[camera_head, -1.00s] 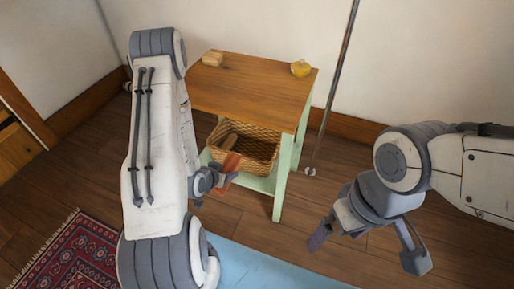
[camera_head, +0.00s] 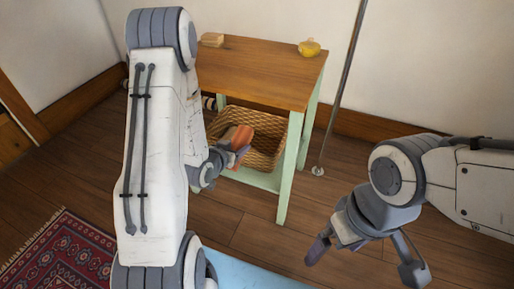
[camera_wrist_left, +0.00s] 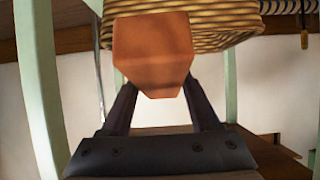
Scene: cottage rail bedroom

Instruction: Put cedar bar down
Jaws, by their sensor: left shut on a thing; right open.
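The reddish-brown cedar bar (camera_head: 240,137) is held by my left gripper (camera_head: 236,156), which is shut on it. In the head view the bar overlaps the front rim of the wicker basket (camera_head: 262,157); I cannot tell if they touch. In the left wrist view the bar (camera_wrist_left: 152,50) sits between the two dark fingers, with the basket (camera_wrist_left: 225,25) close beyond it. My arm and the bar hide part of the basket's inside. My right gripper (camera_head: 365,262) is open and empty, over the floor right of the table.
The basket stands on the lower shelf of a green-legged table with a wooden top (camera_head: 255,70). On the top are a yellow object (camera_head: 309,48) and a small tan block (camera_head: 212,40). A thin pole (camera_head: 342,90) stands right of the table. A patterned rug (camera_head: 60,255) lies front left.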

